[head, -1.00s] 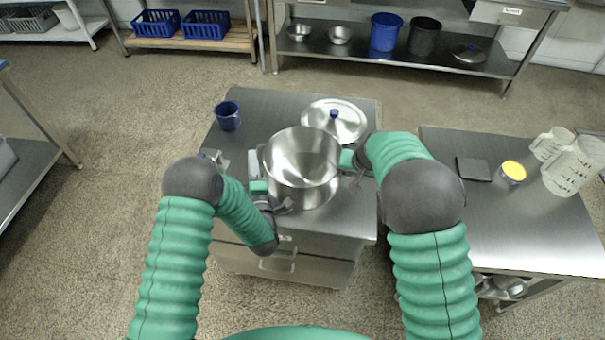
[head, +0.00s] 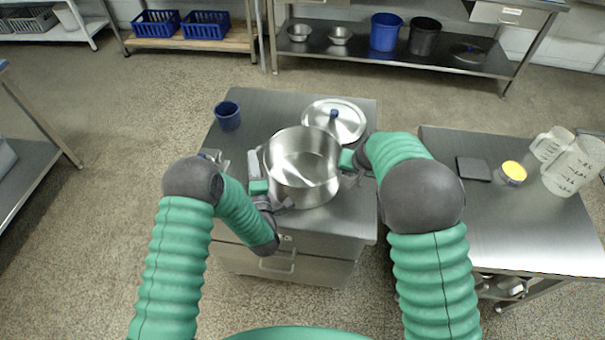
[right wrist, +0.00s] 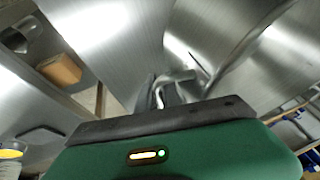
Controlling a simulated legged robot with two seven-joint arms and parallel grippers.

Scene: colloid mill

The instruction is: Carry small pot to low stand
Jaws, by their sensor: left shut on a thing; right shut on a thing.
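The small pot (head: 301,172) is a shiny steel pot, open and empty, over the steel cabinet top in the head view. My left gripper (head: 262,175) is shut on the pot's left side, where its handle is. My right gripper (head: 350,164) is shut at the pot's right side; the arm partly covers it. In the right wrist view a bent metal handle (right wrist: 172,84) shows just past the gripper edge, beside the curved steel wall. The fingertips are mostly hidden. The pot looks upright; I cannot tell whether its base touches the top. I cannot make out the low stand.
A steel lid with a blue knob (head: 345,121) lies behind the pot. A blue cup (head: 228,116) stands at the back left. The right table (head: 490,215) holds a dark flat pad (head: 473,169), a yellow-topped tin (head: 512,173) and clear jugs (head: 572,165). Floor is open left.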

